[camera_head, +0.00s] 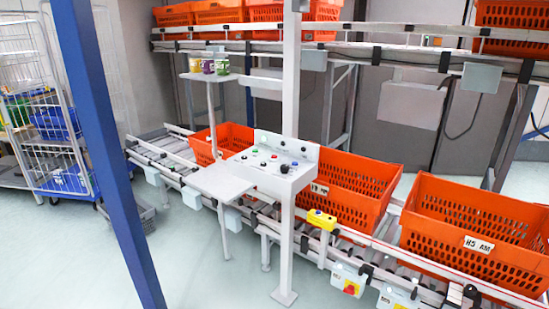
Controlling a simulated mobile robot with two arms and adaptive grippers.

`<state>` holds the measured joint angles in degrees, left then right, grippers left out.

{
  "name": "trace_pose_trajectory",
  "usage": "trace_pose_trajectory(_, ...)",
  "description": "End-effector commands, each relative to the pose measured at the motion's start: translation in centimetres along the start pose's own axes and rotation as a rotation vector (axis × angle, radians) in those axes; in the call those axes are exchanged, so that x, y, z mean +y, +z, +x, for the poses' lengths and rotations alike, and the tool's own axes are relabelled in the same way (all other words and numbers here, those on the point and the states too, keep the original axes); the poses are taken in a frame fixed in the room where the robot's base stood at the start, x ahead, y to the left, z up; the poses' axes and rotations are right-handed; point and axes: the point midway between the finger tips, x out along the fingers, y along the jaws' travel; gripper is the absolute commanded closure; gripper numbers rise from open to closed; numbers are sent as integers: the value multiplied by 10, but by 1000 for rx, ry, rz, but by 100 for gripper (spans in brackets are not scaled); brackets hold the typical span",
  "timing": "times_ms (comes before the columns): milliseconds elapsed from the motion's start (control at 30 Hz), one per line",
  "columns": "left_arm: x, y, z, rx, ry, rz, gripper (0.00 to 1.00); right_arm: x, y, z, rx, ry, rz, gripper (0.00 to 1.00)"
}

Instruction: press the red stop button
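A grey control panel (277,172) stands on a white post in the middle of the view, with several small buttons and knobs on its sloped top. A blue or dark button (284,168) is nearer the front. A yellow box (321,220) is mounted low, right of the post; the colour of its buttons is unclear. Neither of my grippers is in view.
Orange totes (466,252) stand on the lower roller conveyor (170,150) behind the panel; more are on the upper one. A grey shelf (221,186) juts left of the panel. A blue post (105,150) crosses the left foreground. The floor (215,275) in front is clear.

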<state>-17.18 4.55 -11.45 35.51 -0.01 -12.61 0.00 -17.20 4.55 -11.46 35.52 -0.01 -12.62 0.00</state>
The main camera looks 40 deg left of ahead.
Motion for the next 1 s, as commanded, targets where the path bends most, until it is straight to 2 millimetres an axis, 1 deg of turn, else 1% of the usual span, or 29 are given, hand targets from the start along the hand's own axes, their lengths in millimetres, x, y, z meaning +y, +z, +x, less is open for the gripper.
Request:
trace_pose_trajectory(33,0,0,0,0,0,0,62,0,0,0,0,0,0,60)
trace_pose_trajectory(267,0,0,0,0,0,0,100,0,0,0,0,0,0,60)
trace_pose_trajectory(1000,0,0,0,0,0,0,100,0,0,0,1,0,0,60)
